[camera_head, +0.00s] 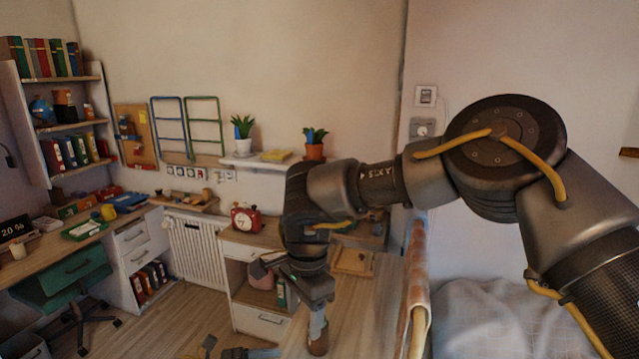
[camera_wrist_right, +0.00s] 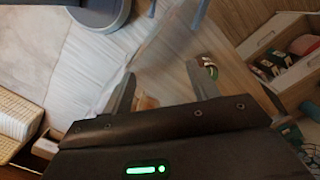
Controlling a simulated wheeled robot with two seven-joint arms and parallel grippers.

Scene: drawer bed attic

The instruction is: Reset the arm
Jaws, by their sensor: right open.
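My right arm enters the head view from the right, bends at a large dark joint and reaches to the middle. My right gripper (camera_head: 318,325) hangs pointing down in front of the desk and cabinets. In the right wrist view, its two grey fingers (camera_wrist_right: 160,82) stand apart with a gap between them, and no held object can be made out. A small dark part (camera_head: 235,352) at the bottom edge of the head view looks like my left gripper; its fingers cannot be made out.
A cabinet (camera_head: 240,248) with a red clock (camera_head: 245,218) on top stands left of my right gripper. A bed with pale bedding (camera_head: 485,315) lies below my right arm.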

